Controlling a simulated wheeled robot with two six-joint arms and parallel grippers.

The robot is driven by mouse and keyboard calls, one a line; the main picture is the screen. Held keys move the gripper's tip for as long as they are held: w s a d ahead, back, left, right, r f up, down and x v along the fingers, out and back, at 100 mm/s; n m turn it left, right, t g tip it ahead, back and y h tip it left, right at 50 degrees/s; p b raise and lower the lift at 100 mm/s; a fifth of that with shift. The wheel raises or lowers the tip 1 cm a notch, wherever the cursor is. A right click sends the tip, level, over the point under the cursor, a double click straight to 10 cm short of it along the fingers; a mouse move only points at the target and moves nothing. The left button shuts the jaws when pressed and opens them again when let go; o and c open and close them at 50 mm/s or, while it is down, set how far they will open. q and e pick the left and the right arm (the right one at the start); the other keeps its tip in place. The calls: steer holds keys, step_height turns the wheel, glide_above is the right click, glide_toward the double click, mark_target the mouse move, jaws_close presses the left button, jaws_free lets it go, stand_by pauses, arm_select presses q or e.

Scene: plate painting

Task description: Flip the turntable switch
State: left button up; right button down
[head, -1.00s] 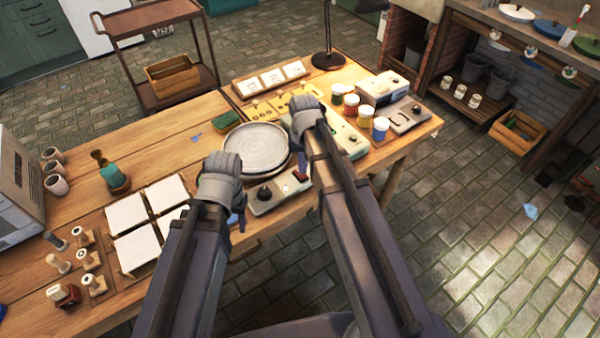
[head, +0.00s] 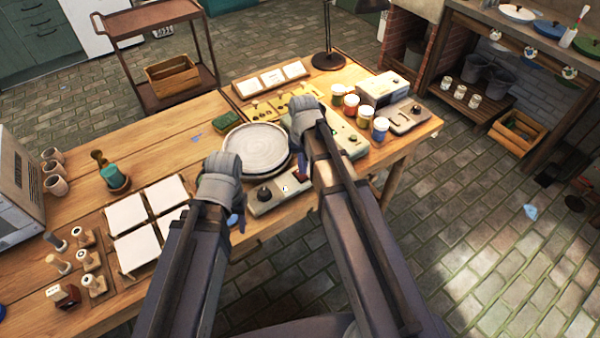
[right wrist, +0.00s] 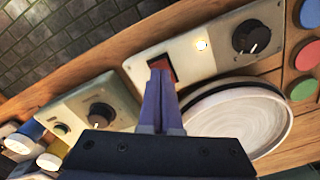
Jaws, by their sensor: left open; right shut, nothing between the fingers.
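The turntable carries a pale round plate (head: 255,148), which also shows in the right wrist view (right wrist: 240,115). Its control panel (head: 262,208) has a black knob (right wrist: 258,38), a lit yellowish lamp (right wrist: 201,45) and a red switch (right wrist: 161,67). My right gripper (right wrist: 159,90) is shut and empty, its tips at the near edge of the switch. I cannot tell whether they touch it, and they hide part of it. My left gripper (head: 236,221) is open and empty, left of the control panel.
Paint jars (head: 365,116) and other control boxes (head: 402,118) stand right of the turntable. White tiles (head: 126,213) and stamps (head: 94,284) lie to the left. A green sponge (head: 226,121) lies behind the plate. Bare wood (head: 165,135) lies at back left.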

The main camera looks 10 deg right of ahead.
mark_target(302, 176)
arm_select(q)
steer(key=shift+f+b, duration=0.95)
arm_select(e)
steer(key=shift+f, duration=0.95)
arm_select(q)
steer(key=shift+r, duration=0.1)
arm_select(e)
steer(key=shift+r, duration=0.1)
step_height(302, 176, up, 7)
steer(key=p, duration=0.7)
arm_select(q)
step_height(302, 176, up, 7)
arm_select(e)
steer(key=shift+a, duration=0.1)
